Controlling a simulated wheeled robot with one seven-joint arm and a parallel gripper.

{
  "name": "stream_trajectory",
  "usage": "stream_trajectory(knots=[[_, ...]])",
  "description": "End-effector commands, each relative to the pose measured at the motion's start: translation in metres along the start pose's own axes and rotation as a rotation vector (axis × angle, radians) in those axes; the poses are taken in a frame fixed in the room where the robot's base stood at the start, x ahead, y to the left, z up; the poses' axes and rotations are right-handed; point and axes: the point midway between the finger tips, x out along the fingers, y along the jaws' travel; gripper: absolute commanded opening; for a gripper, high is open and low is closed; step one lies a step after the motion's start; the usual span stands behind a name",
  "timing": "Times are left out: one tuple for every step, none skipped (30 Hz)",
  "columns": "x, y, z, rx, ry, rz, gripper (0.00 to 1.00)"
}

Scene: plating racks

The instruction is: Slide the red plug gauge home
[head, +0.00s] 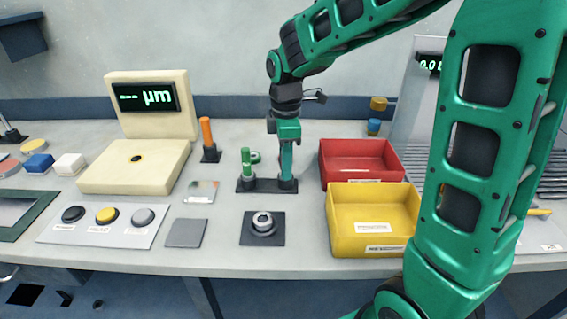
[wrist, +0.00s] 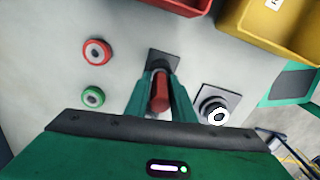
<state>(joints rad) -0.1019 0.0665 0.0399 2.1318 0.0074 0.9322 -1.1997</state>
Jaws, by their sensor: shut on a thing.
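My gripper (head: 286,168) points straight down over the right end of a black stand (head: 266,187). In the wrist view its fingers are shut on the red plug gauge (wrist: 160,92), a red cylinder. The fingers hide the red gauge in the head view, so I cannot tell how deep it sits in the stand. A green plug gauge (head: 246,163) stands upright at the stand's left end. A dark square block with a round metal ring (head: 263,223) lies in front of the stand; it shows at right in the wrist view (wrist: 218,108).
A red ring (wrist: 97,52) and a green ring (wrist: 93,97) lie behind the stand. A red bin (head: 362,160) and a yellow bin (head: 372,222) stand close on the right. An orange post (head: 207,137) stands at back left. A button panel (head: 104,226) lies left.

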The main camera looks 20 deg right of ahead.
Motion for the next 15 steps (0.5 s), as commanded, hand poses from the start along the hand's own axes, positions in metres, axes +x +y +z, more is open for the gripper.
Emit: stream_trajectory(knots=[[0.0005,0.0,0.0,0.0,0.0,0.0,0.25],[0.0004,0.0,0.0,0.0,0.0,0.0,0.32],[0.0003,0.0,0.0,0.0,0.0,0.0,0.41],[0.0003,0.0,0.0,0.0,0.0,0.0,0.44],[0.0003,0.0,0.0,0.0,0.0,0.0,0.44],[0.0003,0.0,0.0,0.0,0.0,0.0,0.44],[0.0003,0.0,0.0,0.0,0.0,0.0,0.44],[0.0003,0.0,0.0,0.0,0.0,0.0,0.44],[0.0003,0.0,0.0,0.0,0.0,0.0,0.44],[0.0003,0.0,0.0,0.0,0.0,0.0,0.44],[0.0004,-0.0001,0.0,0.0,0.0,0.0,0.44],[-0.0001,0.0,0.0,0.0,0.0,0.0,0.44],[-0.0008,0.0001,0.0,0.0,0.0,0.0,0.44],[-0.0021,0.0002,-0.0001,0.0,0.0,0.001,0.44],[-0.0047,0.0003,-0.0002,0.0,0.0,0.001,0.44]])
